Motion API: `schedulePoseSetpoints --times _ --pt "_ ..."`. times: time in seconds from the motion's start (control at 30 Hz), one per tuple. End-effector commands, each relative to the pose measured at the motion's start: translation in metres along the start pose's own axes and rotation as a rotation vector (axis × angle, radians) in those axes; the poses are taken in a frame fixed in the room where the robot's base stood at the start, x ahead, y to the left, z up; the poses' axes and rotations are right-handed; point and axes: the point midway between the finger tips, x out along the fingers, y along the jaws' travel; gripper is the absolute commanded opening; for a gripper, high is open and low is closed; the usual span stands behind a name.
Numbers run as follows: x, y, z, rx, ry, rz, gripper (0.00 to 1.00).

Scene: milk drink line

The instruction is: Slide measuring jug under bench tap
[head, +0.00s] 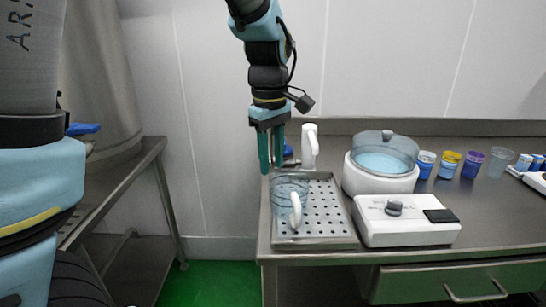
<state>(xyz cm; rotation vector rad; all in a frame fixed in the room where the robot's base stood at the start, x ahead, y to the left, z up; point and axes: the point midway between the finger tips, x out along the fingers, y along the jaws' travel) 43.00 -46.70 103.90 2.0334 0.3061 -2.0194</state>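The measuring jug (285,194) is clear, with a white handle on its near side. It stands upright on the left part of a perforated drip tray (338,238). The white bench tap (309,144) stands at the tray's back edge, behind and to the right of the jug. My gripper (271,167) points down above and behind the jug's left side, left of the tap. Its two teal fingers are apart with nothing seen between them. I cannot tell whether a finger touches the jug rim.
Right of the tray are a white round bath with a clear lid (388,150) and a white box with a knob (405,222). Several small cups (449,164) stand further right on the steel bench (480,205). Another steel table (120,180) is at left.

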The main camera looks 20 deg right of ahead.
Motion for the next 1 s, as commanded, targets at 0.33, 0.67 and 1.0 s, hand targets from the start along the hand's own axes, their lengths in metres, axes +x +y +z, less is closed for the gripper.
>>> schedulePoseSetpoints --times 0.33,0.67,1.0 --pt "-0.001 0.002 0.003 -0.005 -0.001 -0.001 0.39" --pt "0.027 0.001 0.003 -0.006 -0.002 -0.006 0.39" --pt "0.085 0.0 0.002 -0.006 -0.001 -0.006 0.39"
